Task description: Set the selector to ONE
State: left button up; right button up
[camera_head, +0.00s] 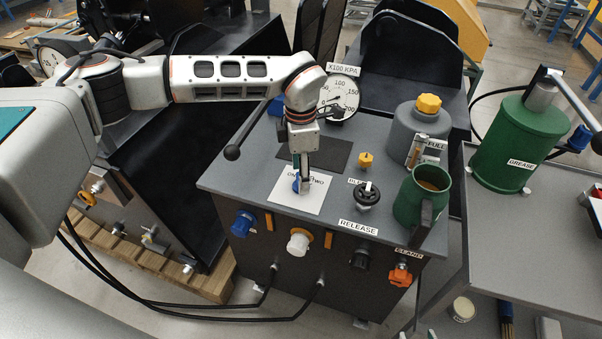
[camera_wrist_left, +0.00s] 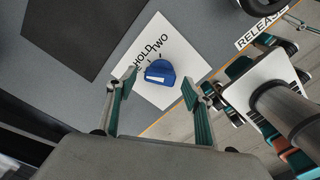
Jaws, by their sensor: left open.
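The selector is a blue knob (camera_wrist_left: 159,74) on a white plate (camera_wrist_left: 186,57) on the grey bench top. The words HOLD and TWO show on the plate in the left wrist view; I cannot make out ONE. A pale mark shows on the knob, but I cannot tell which word it points at. In the head view the knob (camera_head: 296,185) is partly hidden by my left gripper (camera_head: 302,184), which points down over it. In the wrist view my left gripper (camera_wrist_left: 155,88) is open, with the knob between and just beyond its fingertips.
A pressure gauge (camera_head: 338,97) stands behind the plate. To the right are a black RELEASE knob (camera_head: 367,195), a green mug (camera_head: 421,194) and a grey jug (camera_head: 417,128). Coloured couplers, such as a white one (camera_head: 299,241), line the front face. A dark mat (camera_head: 325,154) lies behind the plate.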

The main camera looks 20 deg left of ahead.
pick_arm(q)
jog(key=shift+f, duration=0.35)
jog(key=c, duration=1)
jog(key=shift+c, duration=0.4)
pick_arm(e)
jog(key=shift+w+r, duration=0.15)
jog(key=shift+w, duration=0.05)
pick_arm(q)
jog(key=shift+r, duration=0.1)
pick_arm(e)
jog(key=shift+r, duration=0.1)
pick_arm(q)
jog(key=shift+n+p, duration=0.55)
jog(key=shift+n, duration=1.05)
pick_arm(e)
jog(key=shift+w+r, duration=0.25)
jog(key=shift+r, duration=0.7)
